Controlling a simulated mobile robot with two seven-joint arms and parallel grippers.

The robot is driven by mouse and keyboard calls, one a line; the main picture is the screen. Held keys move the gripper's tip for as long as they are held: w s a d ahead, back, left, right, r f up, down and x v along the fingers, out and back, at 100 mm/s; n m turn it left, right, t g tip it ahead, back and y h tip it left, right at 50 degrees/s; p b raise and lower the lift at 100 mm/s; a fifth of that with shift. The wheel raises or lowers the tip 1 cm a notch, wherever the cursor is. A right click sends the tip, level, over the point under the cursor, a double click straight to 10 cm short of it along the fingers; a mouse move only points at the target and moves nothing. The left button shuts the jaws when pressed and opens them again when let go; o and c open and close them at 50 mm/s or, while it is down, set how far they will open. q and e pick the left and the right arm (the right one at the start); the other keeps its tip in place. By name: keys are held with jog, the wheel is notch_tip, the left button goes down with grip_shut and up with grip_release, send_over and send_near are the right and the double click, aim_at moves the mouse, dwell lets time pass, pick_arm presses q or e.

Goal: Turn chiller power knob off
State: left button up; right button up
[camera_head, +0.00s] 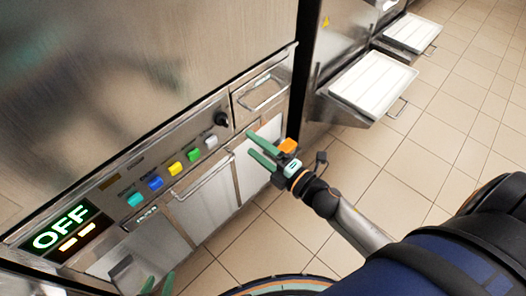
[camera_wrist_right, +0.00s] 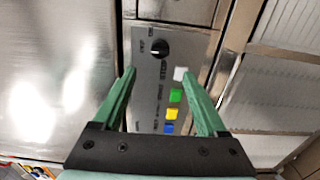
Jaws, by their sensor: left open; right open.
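The black power knob (camera_head: 221,118) sits on the metal control panel of the chiller, at the right end of a row of coloured buttons. In the right wrist view the knob (camera_wrist_right: 160,48) is ahead of the fingertips, with a white mark on its left side. My right gripper (camera_head: 251,144) is open and empty, with its green fingers pointing at the panel, apart from the knob. Its fingers (camera_wrist_right: 157,73) show spread on both sides of the panel in the wrist view. My left gripper (camera_head: 158,284) is open at the bottom edge, with only its green fingertips visible. The display (camera_head: 62,229) reads OFF in green.
Teal, blue, yellow, green and white buttons (camera_head: 175,168) line the panel. A drawer handle (camera_head: 264,94) lies right of the knob, and a door handle (camera_head: 203,180) below the buttons. White trays (camera_head: 374,84) stick out at the upper right. The tiled floor (camera_head: 440,135) is clear.

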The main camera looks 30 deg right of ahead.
jog(key=shift+v, duration=1.1)
jog(key=s+a+f+m+g+h+p, duration=0.1)
jog(key=s+f+m+g+h+p, duration=0.1)
jog(key=s+f+m+g+p, duration=0.2)
jog(key=s+a+f+m+g+h+p, duration=0.1)
jog(key=s+f+m+g+p, duration=0.3)
jog(key=s+m, duration=0.6)
jog(key=m+p, duration=0.1)
jog(key=m, duration=0.5)
jog(key=shift+a+h+p, duration=0.35)
jog(key=shift+a+h, duration=0.05)
jog(key=shift+c, duration=0.3)
